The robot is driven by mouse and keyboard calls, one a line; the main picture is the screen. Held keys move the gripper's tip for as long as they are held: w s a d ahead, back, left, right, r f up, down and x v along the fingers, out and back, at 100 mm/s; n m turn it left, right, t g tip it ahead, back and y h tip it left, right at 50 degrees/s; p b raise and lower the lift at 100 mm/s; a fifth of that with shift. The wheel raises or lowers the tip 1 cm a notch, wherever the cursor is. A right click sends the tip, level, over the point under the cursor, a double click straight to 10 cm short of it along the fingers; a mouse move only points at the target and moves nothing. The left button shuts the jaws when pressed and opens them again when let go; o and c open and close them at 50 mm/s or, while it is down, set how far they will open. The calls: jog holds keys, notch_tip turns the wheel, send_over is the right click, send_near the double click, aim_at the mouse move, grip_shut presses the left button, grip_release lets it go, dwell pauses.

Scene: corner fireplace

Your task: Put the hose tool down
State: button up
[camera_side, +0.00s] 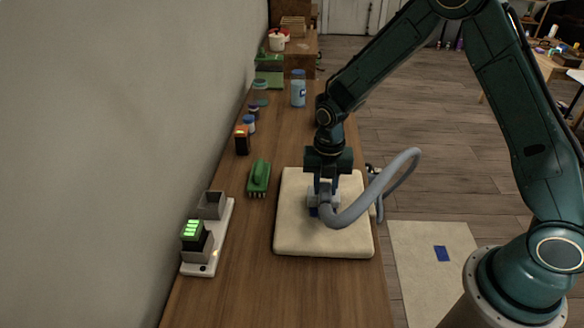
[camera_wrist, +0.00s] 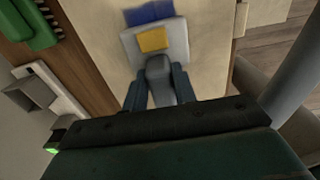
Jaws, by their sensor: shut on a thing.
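My gripper (camera_side: 325,190) points down over a cream pad (camera_side: 345,240) on the wooden bench. It is shut on the hose tool, which has a light grey head (camera_wrist: 127,47) with a yellow patch. In the wrist view my fingers (camera_wrist: 160,85) stand either side of its dark grey neck. A thick grey hose (camera_side: 400,165) loops from the tool to the right, over the pad's right edge. A blue patch (camera_wrist: 148,13) shows at the head's far edge. The tool is low over the pad; I cannot tell if it touches.
A green brush (camera_side: 258,178) lies left of the pad. A white charger (camera_side: 222,222) with a green-lit battery stands near the wall. An orange-black battery (camera_side: 242,140), small jars and a blue-white bottle (camera_side: 298,92) stand farther back. The bench front is clear.

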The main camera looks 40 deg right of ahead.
aim_at(325, 185)
jog(key=shift+f, duration=0.4)
jog(key=shift+f, duration=0.1)
jog(key=o, duration=0.9)
notch_tip(325, 185, up, 12)
jog(key=shift+r, duration=0.15)
dwell(0.7)
